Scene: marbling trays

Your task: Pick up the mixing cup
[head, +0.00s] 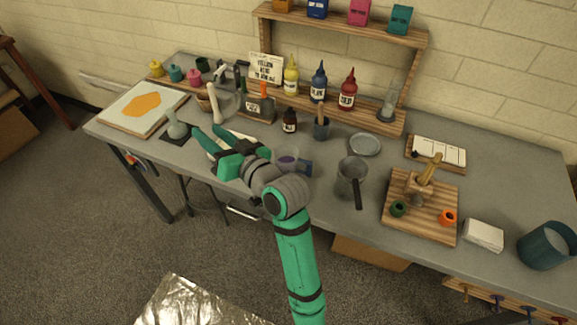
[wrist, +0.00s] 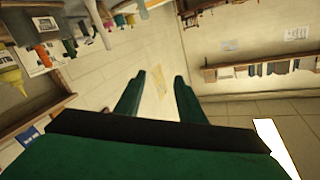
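A small clear cup with purple inside (head: 287,161), which may be the mixing cup, stands on the grey table just right of my wrist. My arm partly covers its surroundings. A grey pot-like vessel with a dark handle (head: 352,180) stands further right; I cannot tell for sure which is the mixing cup. My gripper (head: 205,133) is raised over the table's front left part, pointing left and away from both. In the wrist view its two green fingers (wrist: 160,80) are apart with nothing between them. Neither vessel is clearly visible in the wrist view.
A wooden board with small pots (head: 440,225), a white block (head: 483,235) and a blue bin (head: 546,246) stand at right. Bottles (head: 318,82) line the back under a shelf (head: 340,32). A tray with an orange patch (head: 143,108) lies at left. A round dish (head: 365,145) lies behind the pot.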

